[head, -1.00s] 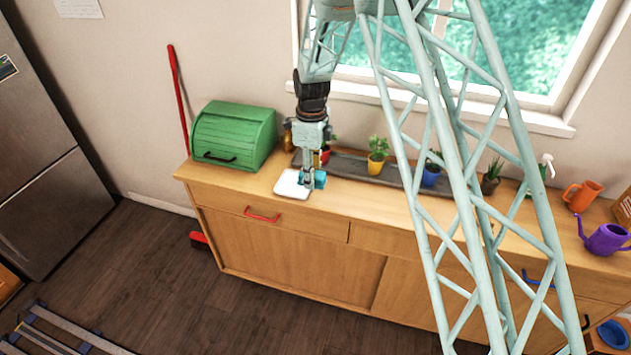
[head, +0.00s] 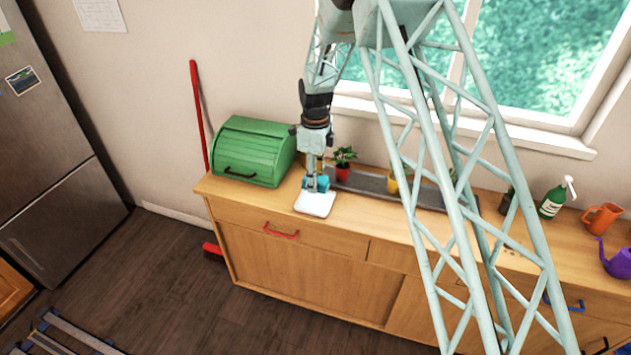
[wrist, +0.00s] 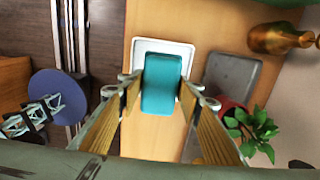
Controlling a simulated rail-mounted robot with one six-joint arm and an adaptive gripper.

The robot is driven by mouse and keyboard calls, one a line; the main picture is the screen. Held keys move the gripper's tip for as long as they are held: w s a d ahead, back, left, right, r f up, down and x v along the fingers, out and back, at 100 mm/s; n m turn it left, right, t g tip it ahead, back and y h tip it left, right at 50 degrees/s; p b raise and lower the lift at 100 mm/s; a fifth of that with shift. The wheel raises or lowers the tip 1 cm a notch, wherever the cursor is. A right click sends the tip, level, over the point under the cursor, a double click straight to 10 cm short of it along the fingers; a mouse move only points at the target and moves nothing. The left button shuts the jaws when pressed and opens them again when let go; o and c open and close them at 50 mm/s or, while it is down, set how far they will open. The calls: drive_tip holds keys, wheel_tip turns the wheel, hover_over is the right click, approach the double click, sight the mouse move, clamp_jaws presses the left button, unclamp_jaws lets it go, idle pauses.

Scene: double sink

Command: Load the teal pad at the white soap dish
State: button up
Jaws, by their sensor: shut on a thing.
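The teal pad (wrist: 162,84) is between the fingers of my gripper (wrist: 160,88) in the wrist view, and the gripper is shut on it. In the head view the pad (head: 322,184) is at the tip of my gripper (head: 316,184). The white soap dish (head: 315,205) lies on the wooden counter near its front edge. In the wrist view the pad covers part of the dish (wrist: 187,47), whose rim shows around the pad's far end. I cannot tell whether the pad touches the dish.
A green bread box (head: 252,150) stands to the left. A dark tray (head: 372,183) with potted plants (head: 343,165) lies to the right. A brass vase (wrist: 275,38) is near the dish in the wrist view. The counter's front strip is clear.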

sight(316, 201)
drive_tip(key=shift+f, duration=0.2)
drive_tip(key=shift+f+b, duration=0.9)
drive_tip(key=shift+f, duration=1.85)
drive_tip(key=shift+s+f+b, duration=0.1)
drive_tip(key=shift+f+b, duration=0.35)
drive_tip(key=shift+f, duration=0.2)
idle(2.1)
drive_tip(key=shift+r, duration=0.1)
drive_tip(key=shift+r+p, duration=0.95)
drive_tip(key=shift+r, duration=2.55)
